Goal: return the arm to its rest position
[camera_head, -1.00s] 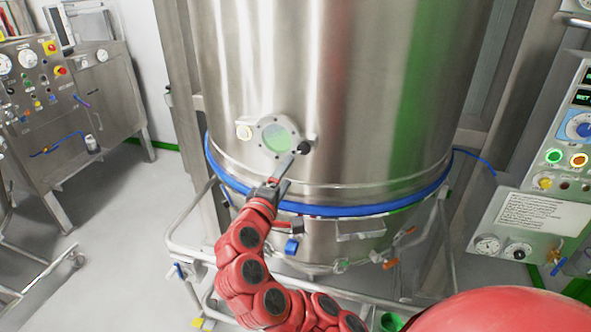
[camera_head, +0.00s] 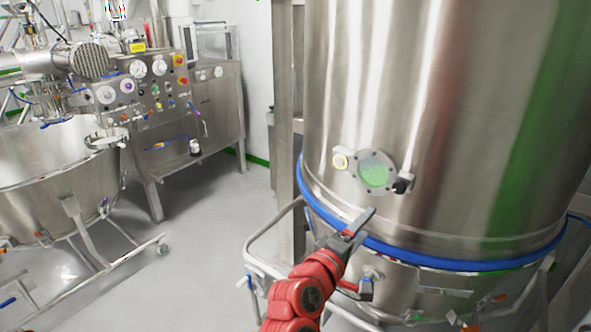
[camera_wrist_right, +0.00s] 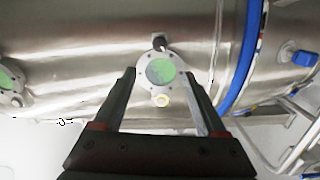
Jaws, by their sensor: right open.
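My right arm (camera_head: 297,297) is red and reaches up from the bottom of the head view. Its right gripper (camera_head: 362,222) is in front of the steel vessel, near the blue band and below the round sight glass (camera_head: 374,171). In the right wrist view the two fingers of the right gripper (camera_wrist_right: 158,80) are spread apart with nothing between them. The sight glass (camera_wrist_right: 160,71), with its green pane, shows beyond the fingertips, apart from them as far as I can tell. My left gripper is not in view.
The large steel vessel (camera_head: 450,110) with its blue band (camera_head: 420,258) fills the right side. A tubular frame (camera_head: 268,235) surrounds its lower part. A steel control cabinet (camera_head: 215,105) and a wheeled bowl (camera_head: 45,165) stand at the left. The grey floor (camera_head: 215,230) between is clear.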

